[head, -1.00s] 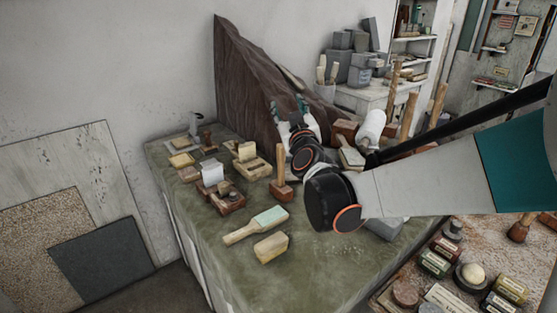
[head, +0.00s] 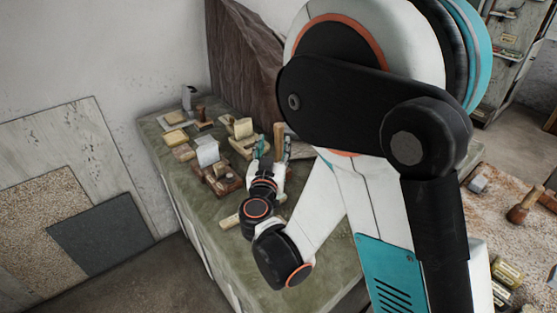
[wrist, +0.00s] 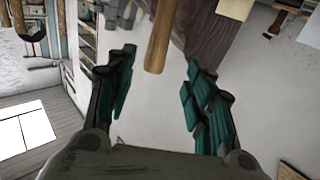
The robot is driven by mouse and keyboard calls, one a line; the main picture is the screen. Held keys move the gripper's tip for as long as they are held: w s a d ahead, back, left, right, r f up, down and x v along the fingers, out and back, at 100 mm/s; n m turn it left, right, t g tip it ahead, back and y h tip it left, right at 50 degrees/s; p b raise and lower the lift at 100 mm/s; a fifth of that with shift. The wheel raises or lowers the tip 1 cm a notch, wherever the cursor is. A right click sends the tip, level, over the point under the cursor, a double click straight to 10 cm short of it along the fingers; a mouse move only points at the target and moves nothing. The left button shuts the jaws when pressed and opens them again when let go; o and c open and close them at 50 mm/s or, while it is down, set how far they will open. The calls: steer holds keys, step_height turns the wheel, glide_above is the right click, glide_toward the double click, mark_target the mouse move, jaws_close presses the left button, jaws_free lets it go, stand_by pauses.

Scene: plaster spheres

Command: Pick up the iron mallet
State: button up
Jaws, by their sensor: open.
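A wooden handle (head: 279,137) stands upright on the green-topped bench (head: 196,226). It looks like a mallet's handle; its head is hidden behind my gripper, so I cannot tell if it is iron. My gripper (head: 273,148) is open, fingers pointing away toward the back of the bench, just in front of the handle. In the wrist view, the handle (wrist: 161,35) comes down from the top edge. Its end shows between the two fingertips of my gripper (wrist: 160,63), with gaps on both sides. It is not gripped.
Left of my gripper stand wooden planes and blocks, including a brown block tool (head: 220,178) and a pale block (head: 208,152). A dark draped slab (head: 245,65) rises behind. Boards (head: 102,245) lean on the wall. My arm hides the bench's right part.

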mark_target(278, 134)
steer(key=w, duration=0.2)
steer(key=shift+w+d, duration=0.25)
steer(key=shift+w, duration=0.15)
steer(key=shift+w+d+b, duration=0.25)
steer(key=shift+w+b, duration=0.05)
steer(key=shift+w, duration=0.55)
steer(key=shift+w+d+b, duration=0.3)
steer(key=shift+w+b, duration=0.05)
steer(key=shift+w, duration=0.5)
steer(key=shift+w+d+b, duration=0.25)
steer(key=shift+w+b, duration=0.05)
steer(key=shift+w, duration=0.55)
steer(key=shift+r, duration=0.1)
steer(key=shift+c, duration=0.5)
steer(key=c, duration=1)
